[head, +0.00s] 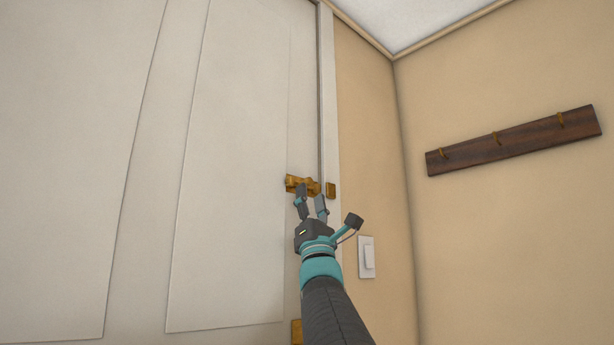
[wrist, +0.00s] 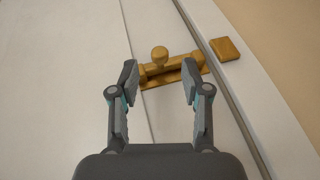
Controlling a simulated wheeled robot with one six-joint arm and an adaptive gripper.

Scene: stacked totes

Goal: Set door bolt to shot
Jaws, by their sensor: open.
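The brass door bolt (head: 294,183) is mounted near the edge of the white door (head: 235,120). In the wrist view the bolt (wrist: 174,70) lies across the door, with a round knob (wrist: 159,55) standing up from it. A separate brass keeper (wrist: 226,48) sits on the frame across the gap; it also shows in the head view (head: 331,190). The bar does not visibly cross the gap to the keeper. My gripper (head: 312,190) is open and empty just below the bolt. In the wrist view its fingertips (wrist: 159,68) lie either side of the knob; contact cannot be told.
A white light switch (head: 366,257) is on the wall right of the frame. A dark wooden rail (head: 513,140) with brass hooks hangs on the right wall. Another brass fitting (head: 297,331) shows low on the door, partly behind my arm.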

